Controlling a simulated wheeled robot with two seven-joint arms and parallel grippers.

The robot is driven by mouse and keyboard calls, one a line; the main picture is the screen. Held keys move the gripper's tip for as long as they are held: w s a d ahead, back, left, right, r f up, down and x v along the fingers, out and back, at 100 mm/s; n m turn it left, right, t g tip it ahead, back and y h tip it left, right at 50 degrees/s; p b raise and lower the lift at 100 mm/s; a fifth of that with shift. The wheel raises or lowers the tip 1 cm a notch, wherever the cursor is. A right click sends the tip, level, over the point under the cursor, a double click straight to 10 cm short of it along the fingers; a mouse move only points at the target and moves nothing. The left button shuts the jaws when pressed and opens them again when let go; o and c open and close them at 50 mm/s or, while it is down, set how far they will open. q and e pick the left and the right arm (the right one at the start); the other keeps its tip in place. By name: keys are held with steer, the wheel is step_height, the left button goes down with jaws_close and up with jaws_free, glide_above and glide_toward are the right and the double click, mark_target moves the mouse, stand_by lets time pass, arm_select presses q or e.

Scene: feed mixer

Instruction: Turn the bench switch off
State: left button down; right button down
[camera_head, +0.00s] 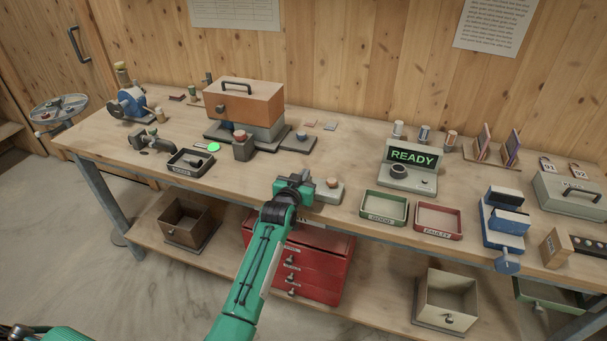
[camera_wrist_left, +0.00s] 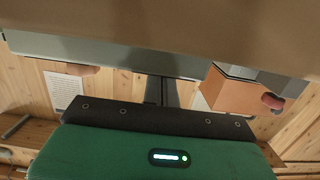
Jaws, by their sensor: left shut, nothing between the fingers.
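My left gripper (camera_head: 306,182) is at the bench's front edge, just left of this box. Its fingers are shut and empty; they also show as a dark closed pair in the left wrist view (camera_wrist_left: 161,91). I cannot tell whether they touch the box. Another box with a red knob (camera_head: 242,147) stands further left. My right gripper is not in view.
A console reading READY (camera_head: 409,166) stands to the right, with a green tray (camera_head: 384,221) and a red tray (camera_head: 438,233) in front. A wooden box with a handle (camera_head: 243,103) is behind on the left. A red drawer cabinet (camera_head: 318,277) stands below the bench.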

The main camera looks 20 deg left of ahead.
arm_select(q)
steer(key=shift+w+r+p, duration=0.1)
steer(key=shift+r+p, duration=0.2)
steer(key=shift+p, duration=0.25)
steer(key=shift+f+g, duration=0.3)
steer(key=shift+f, duration=0.1)
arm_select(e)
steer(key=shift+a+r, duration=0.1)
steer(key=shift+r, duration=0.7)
arm_select(q)
steer(key=shift+r, duration=0.1)
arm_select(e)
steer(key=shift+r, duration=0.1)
